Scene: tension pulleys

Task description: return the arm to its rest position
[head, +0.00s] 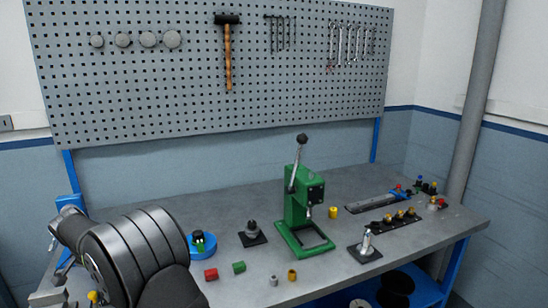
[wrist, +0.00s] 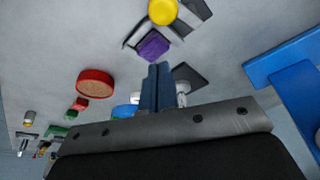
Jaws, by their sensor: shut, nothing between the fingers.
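My gripper (wrist: 157,70) shows in the wrist view with its two blue-grey fingers together and nothing between them. The fingertips lie in the picture just below a purple block (wrist: 152,46) in a grey holder; I cannot tell the gap between them. In the head view my arm (head: 135,255) fills the lower left, its dark banded links over the left end of the workbench (head: 350,197). I cannot clearly make out the fingers there.
A green lever press (head: 297,205) stands mid-bench. A red block (head: 211,274), a green block (head: 239,267) and a blue round base (head: 203,246) lie near my arm. A yellow disc (wrist: 162,11) and a red disc (wrist: 95,83) show in the wrist view. A pegboard (head: 215,70) stands behind.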

